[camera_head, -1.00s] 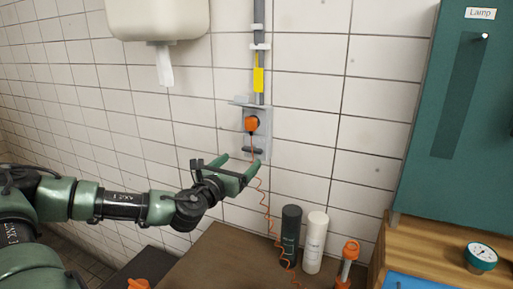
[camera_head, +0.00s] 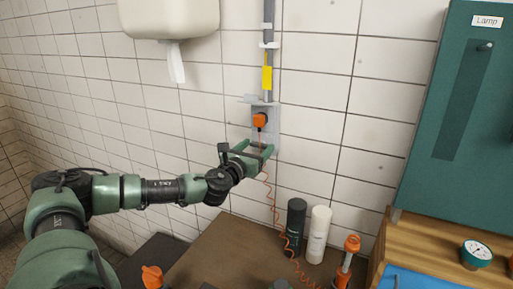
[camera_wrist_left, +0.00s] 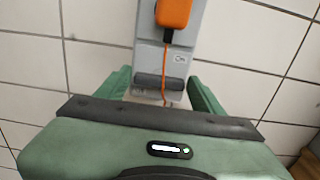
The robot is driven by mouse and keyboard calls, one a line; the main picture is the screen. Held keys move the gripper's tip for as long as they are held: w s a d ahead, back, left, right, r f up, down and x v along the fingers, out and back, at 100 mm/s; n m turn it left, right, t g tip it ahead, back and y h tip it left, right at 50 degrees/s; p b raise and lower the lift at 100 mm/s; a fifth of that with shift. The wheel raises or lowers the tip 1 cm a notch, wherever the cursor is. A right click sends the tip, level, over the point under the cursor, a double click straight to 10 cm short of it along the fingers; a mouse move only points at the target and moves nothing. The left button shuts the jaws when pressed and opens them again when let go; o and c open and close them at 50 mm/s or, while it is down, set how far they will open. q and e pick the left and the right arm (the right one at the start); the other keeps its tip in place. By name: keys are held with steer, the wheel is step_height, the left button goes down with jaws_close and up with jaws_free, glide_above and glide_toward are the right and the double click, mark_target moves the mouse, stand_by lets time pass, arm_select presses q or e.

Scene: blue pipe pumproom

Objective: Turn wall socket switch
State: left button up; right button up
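The grey wall socket (camera_head: 272,127) is on the tiled wall, with an orange plug (camera_head: 260,120) in it. In the left wrist view, a dark switch bar (camera_wrist_left: 165,82) crosses the socket's panel (camera_wrist_left: 148,57) below the plug, under a small "On" label (camera_wrist_left: 180,58). My left gripper (camera_head: 261,149) is open at the panel's lower part. Its green fingers stand on either side of the switch, apart from each other; I cannot tell whether they touch it. In the head view the gripper partly hides the switch. My right gripper is not clearly seen.
An orange coiled cord (camera_head: 276,208) hangs from the plug past my left gripper. A brown table (camera_head: 215,250) below holds a black bottle (camera_head: 296,225) and a white bottle (camera_head: 318,232). A teal cabinet (camera_head: 425,165) stands at right. A white dispenser (camera_head: 170,18) hangs at upper left.

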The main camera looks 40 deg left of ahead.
arm_select(q)
steer(key=c, duration=0.8)
steer(key=shift+c, duration=0.2)
steer(key=shift+f+n+b, duration=0.15)
steer(key=shift+n+b, duration=0.75)
steer(key=shift+b, duration=0.1)
steer(key=n+b, duration=0.3)
steer(key=shift+a+f, duration=0.1)
steer(key=n+b, duration=0.3)
steer(key=n, duration=0.1)
steer(key=shift+a+n, duration=0.1)
steer(key=shift+n, duration=0.2)
steer(key=shift+n+b, duration=1.1)
steer(key=shift+n, duration=0.2)
steer(key=shift+r, duration=0.2)
